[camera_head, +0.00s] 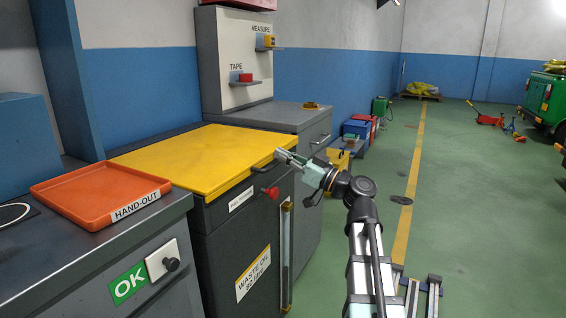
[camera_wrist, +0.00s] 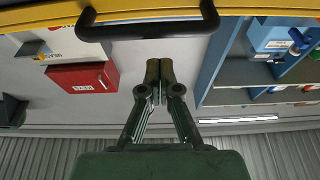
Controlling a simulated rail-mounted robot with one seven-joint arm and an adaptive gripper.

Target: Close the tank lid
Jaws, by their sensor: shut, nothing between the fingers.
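The yellow tank lid (camera_head: 205,155) lies about flat over the dark grey waste oil tank (camera_head: 232,245); I cannot tell whether a small gap is left under its edge. A black bar handle (camera_head: 262,167) sits on the lid's front edge, towards its right end. My gripper (camera_head: 281,156) is shut and empty, close beside the handle at the lid's front right. In the wrist view my gripper's fingertips (camera_wrist: 159,68) are together, just below the black handle (camera_wrist: 150,30) in the picture. The yellow lid edge (camera_wrist: 150,6) runs along the top there.
A red knob (camera_head: 270,191) and a vertical gauge tube (camera_head: 286,255) are on the tank's front. An orange HAND-OUT tray (camera_head: 100,192) stands on the left bench. A grey cabinet (camera_head: 312,125) stands beyond the tank. The green floor (camera_head: 460,200) at right is mostly clear.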

